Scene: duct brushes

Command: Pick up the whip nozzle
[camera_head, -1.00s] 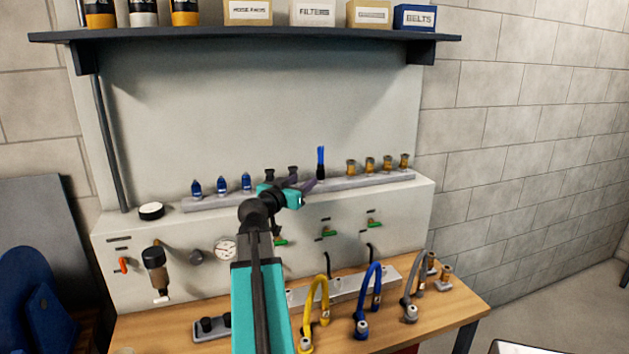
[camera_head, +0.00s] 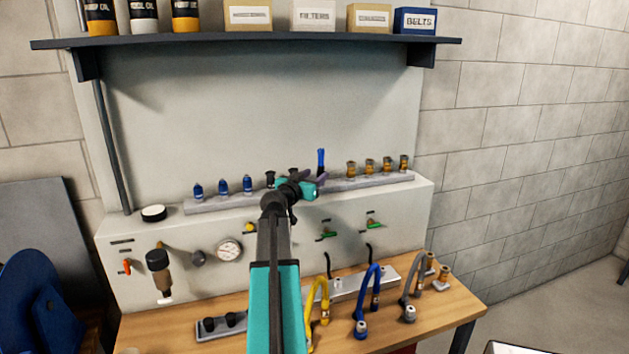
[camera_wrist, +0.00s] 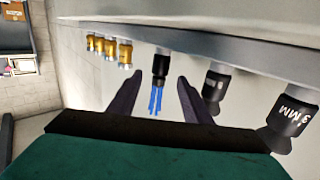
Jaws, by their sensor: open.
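The whip nozzle (camera_head: 321,160), a black body with blue strands, stands upright on the grey rack rail behind my gripper in the head view. In the wrist view the whip nozzle (camera_wrist: 160,68) appears upside down, its blue strands pointing down the picture. My gripper (camera_head: 314,180) is open and empty, just in front of the rail. In the wrist view the two dark fingers of my gripper (camera_wrist: 160,86) lie on either side of the nozzle in the picture. I cannot tell whether they reach its depth. The nozzle's lower part is partly hidden in the head view.
On the same rail (camera_head: 340,183), black nozzles (camera_head: 270,179) and blue-tipped nozzles (camera_head: 222,187) stand to the left, brass ones (camera_head: 370,165) to the right. A shelf (camera_head: 250,41) hangs above. Curved hoses (camera_head: 372,290) stand on the bench below.

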